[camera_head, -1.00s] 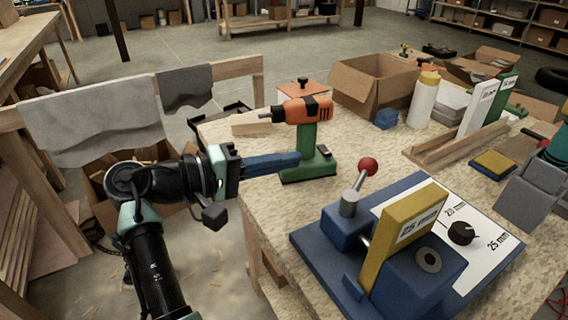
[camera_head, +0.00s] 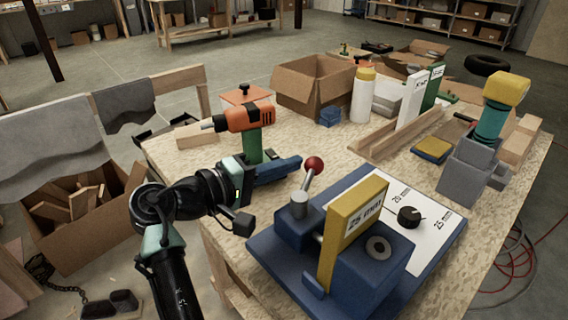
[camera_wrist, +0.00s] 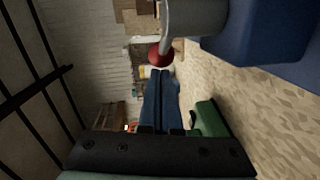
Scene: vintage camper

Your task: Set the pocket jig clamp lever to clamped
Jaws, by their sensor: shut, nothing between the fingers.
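In the wrist view the red knob (camera_wrist: 160,54) shows just beyond the fingertips, with the grey pivot (camera_wrist: 192,16) at the top. My gripper (camera_head: 296,163) is shut and empty. Its blue fingers point right, with the tips close to the knob; I cannot tell whether they touch it.
An orange and green drill (camera_head: 250,118) stands behind my gripper. A black dial (camera_head: 409,216) sits on the jig's white panel. A cardboard box (camera_head: 312,85), a white bottle (camera_head: 363,98) and a grey vise-like block (camera_head: 468,170) stand farther back. Bare benchtop lies left of the jig.

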